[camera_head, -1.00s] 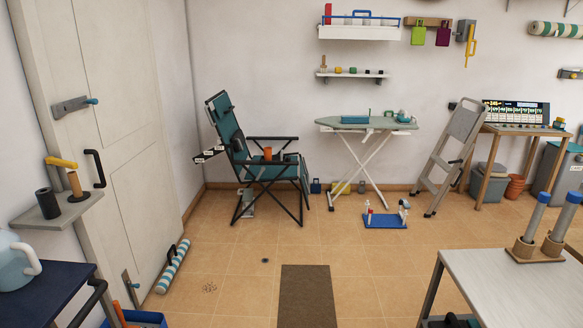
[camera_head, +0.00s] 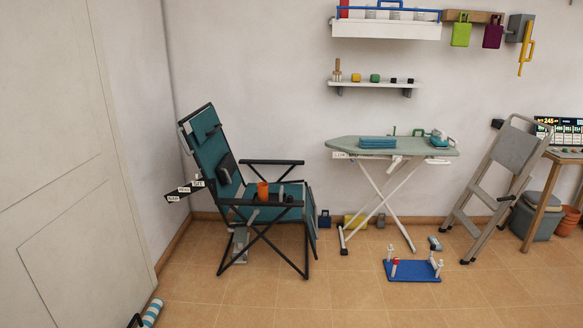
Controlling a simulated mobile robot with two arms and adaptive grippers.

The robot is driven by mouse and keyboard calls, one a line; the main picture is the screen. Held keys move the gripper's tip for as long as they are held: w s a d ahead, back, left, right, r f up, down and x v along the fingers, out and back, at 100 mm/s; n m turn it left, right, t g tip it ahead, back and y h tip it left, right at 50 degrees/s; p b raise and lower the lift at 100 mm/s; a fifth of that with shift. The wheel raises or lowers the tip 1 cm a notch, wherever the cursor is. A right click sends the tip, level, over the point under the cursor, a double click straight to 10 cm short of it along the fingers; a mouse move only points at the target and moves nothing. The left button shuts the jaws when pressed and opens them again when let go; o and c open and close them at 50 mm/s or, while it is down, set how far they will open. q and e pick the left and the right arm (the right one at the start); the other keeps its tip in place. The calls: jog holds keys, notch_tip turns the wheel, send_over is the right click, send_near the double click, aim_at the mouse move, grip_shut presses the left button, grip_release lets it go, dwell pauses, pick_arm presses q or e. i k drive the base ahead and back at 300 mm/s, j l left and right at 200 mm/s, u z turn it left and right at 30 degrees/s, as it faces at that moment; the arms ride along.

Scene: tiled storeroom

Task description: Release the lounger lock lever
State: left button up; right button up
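The lounger (camera_head: 262,218) stands against the back wall, left of the middle, in the head view. It has a black tubular frame and teal fabric, with the backrest tilted back to the left. A dark bar with small white labels (camera_head: 184,190) sticks out to the left behind the backrest; the lettering is too small to read surely. An orange cup (camera_head: 263,191) is at the seat beside the near armrest. I cannot make out the lock lever for certain. Neither of my grippers shows in this view.
An ironing board (camera_head: 390,148) with a folded teal cloth and an iron stands right of the lounger. A blue rack (camera_head: 412,270) lies on the floor before it. A grey step ladder (camera_head: 497,180) leans at the right. The tiled floor (camera_head: 300,295) before the lounger is clear.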

aim_at(256, 211)
jog(key=i+z, duration=0.1)
jog(key=i, duration=0.9)
jog(key=i+j, duration=0.1)
jog(key=i, duration=0.9)
jog(key=l+z, duration=0.05)
